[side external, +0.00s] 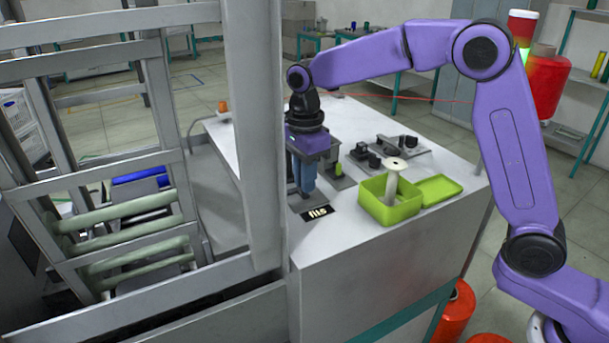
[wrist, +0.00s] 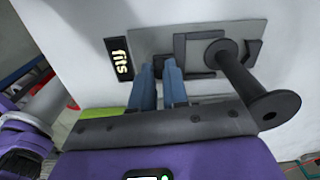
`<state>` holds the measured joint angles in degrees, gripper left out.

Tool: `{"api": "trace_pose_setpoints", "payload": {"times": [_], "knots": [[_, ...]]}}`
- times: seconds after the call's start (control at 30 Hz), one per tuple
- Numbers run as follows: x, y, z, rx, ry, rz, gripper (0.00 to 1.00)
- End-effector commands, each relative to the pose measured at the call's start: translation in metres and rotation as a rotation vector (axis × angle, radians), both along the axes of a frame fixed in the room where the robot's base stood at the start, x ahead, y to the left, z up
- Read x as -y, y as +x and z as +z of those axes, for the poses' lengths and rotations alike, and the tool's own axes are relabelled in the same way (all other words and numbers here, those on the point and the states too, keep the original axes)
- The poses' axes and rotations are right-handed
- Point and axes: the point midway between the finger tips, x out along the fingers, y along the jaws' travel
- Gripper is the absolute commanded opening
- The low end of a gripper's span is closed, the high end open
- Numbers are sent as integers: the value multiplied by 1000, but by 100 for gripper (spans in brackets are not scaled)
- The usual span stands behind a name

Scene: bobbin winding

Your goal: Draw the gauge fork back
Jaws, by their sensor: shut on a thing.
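My gripper (side external: 306,188) points down at the worktop, its two blue fingers close together. In the wrist view the fingertips (wrist: 160,68) close on a small dark part at the left end of the dark gauge fork (wrist: 180,47). The fork lies over a grey plate (wrist: 148,42), beside a dark bobbin (wrist: 241,72) with round flanges. The fingers and wrist hide most of the fork in the side view.
A green box (side external: 388,205) with a pale spool (side external: 394,178) in it stands to the right, its green lid (side external: 440,190) beside it. Dark fixtures (side external: 385,150) stand behind. A grey frame post (side external: 255,130) rises close left of the gripper.

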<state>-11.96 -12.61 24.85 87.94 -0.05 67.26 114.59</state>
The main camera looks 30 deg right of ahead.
Motion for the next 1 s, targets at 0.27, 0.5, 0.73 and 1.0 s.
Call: {"api": "trace_pose_setpoints", "payload": {"times": [0.27, 0.5, 0.73, 1.0], "knots": [[-4, -9, 1, 3, 4, 3, 3], [-5, -11, 1, 2, 5, 4, 3], [-5, -13, 1, 2, 5, 4, 3], [-6, -22, 1, 2, 5, 5, 3]]}}
